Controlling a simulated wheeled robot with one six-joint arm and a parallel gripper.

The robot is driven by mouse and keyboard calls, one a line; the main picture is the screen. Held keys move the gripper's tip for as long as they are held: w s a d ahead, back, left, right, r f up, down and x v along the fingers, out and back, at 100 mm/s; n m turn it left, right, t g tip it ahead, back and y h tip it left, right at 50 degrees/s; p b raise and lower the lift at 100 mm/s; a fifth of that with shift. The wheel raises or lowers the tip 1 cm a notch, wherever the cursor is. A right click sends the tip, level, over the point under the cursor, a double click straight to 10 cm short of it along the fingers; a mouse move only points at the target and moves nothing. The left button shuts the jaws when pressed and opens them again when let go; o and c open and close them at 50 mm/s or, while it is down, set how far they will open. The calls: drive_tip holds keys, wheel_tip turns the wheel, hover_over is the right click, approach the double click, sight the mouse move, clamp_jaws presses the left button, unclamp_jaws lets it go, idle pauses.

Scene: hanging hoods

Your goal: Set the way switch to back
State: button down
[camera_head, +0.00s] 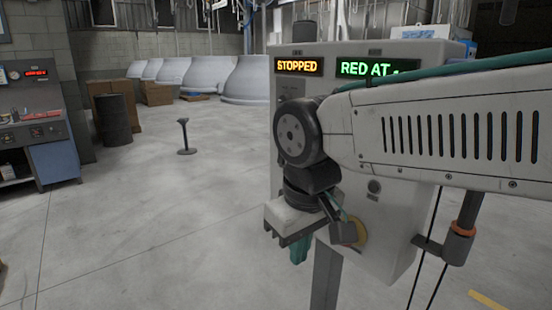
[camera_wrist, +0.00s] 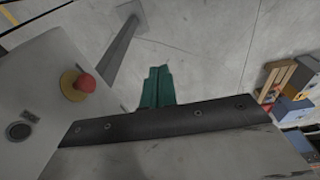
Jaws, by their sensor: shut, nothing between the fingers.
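A light grey control box (camera_head: 390,240) stands on a post behind my arm. Its displays read "STOPPED" (camera_head: 299,66) in amber and "RED AT" (camera_head: 372,68) in green, the second partly cut off by my arm. I cannot pick out the way switch for certain; my arm hides much of the box's front. A round dark control (camera_head: 374,187) shows below the arm; a similar one (camera_wrist: 19,130) is in the wrist view. My gripper (camera_head: 299,250) points down in front of the box, its teal fingertips (camera_wrist: 157,86) shut and empty, apart from the controls.
A red mushroom button (camera_wrist: 84,83) on a yellow disc sticks out of the box, near my gripper. The box's post (camera_head: 325,280) stands below. A short dark stand (camera_head: 184,135), a black barrel (camera_head: 114,120) and a workbench (camera_head: 50,145) are farther left. The floor between is clear.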

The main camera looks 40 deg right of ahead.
sight(280, 157)
drive_tip(key=w+d+r+t+h, duration=0.1)
drive_tip(key=w+d+r, duration=0.2)
drive_tip(key=w, duration=0.6)
drive_tip(key=w+d+r+t+h, duration=0.1)
drive_tip(key=w+d+r+h, duration=0.1)
drive_tip(key=w, duration=0.8)
drive_tip(key=w+d+r+t+h, duration=0.1)
drive_tip(key=w+d+r, duration=0.3)
drive_tip(key=w, duration=0.5)
drive_tip(key=shift+w+d+r+m+h, duration=0.15)
drive_tip(key=shift+d+r+m+h, duration=0.2)
drive_tip(key=shift+d, duration=0.35)
drive_tip(key=shift+f, duration=0.15)
drive_tip(key=shift+w+d+f, duration=0.65)
drive_tip(key=shift+d+f, duration=0.75)
drive_tip(key=shift+w+d+f, duration=0.65)
drive_tip(key=shift+d+f, duration=0.7)
drive_tip(key=shift+f, duration=0.1)
drive_tip(key=shift+w+d+f, duration=0.65)
drive_tip(key=shift+d+f, duration=0.75)
